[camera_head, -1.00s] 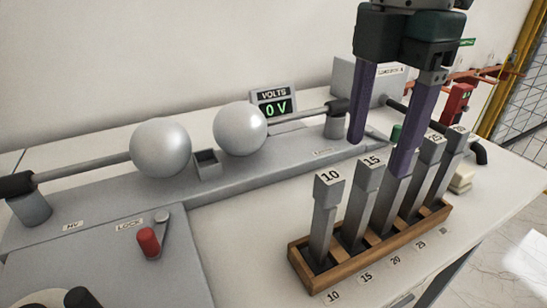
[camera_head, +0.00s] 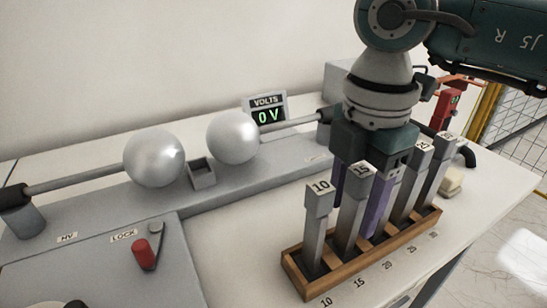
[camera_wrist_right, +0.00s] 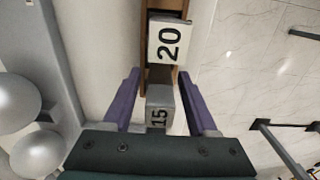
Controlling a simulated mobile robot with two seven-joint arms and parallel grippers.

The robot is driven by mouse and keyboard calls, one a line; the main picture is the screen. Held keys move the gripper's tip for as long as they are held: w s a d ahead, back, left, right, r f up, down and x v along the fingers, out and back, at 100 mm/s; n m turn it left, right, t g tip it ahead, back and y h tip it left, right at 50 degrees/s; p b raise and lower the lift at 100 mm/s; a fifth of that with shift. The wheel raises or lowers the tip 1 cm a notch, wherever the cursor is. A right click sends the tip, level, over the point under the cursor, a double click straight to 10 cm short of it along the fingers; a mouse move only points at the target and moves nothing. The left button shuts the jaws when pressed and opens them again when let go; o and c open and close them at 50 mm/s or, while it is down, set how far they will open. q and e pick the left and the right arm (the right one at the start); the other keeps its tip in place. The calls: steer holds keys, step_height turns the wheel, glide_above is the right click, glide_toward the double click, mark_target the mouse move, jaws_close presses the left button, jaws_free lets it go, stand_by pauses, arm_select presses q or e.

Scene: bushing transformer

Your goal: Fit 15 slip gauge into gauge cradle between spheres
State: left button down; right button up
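The 15 slip gauge (camera_head: 349,208) is a grey upright bar with a labelled head, standing in the wooden rack (camera_head: 333,278) between the 10 gauge (camera_head: 318,225) and the 20 gauge. My right gripper (camera_head: 357,215) is open, pointing down, with one purple finger on each side of the 15 gauge. The right wrist view shows the 15 head (camera_wrist_right: 160,108) between the fingers, with gaps at both sides. The gauge cradle (camera_head: 202,174) is a small grey open box between the left sphere (camera_head: 154,158) and the right sphere (camera_head: 233,138); it looks empty. My left gripper is out of view.
The 20 gauge (camera_wrist_right: 166,40) is close to the fingers in the right wrist view. More gauges stand at the rack's right. A VOLTS display (camera_head: 266,113) reads 0 V behind the spheres. A red-handled LOCK lever (camera_head: 142,253) stands front left. White bench is clear between cradle and rack.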

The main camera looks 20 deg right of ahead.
jaws_close()
stand_by(1.1)
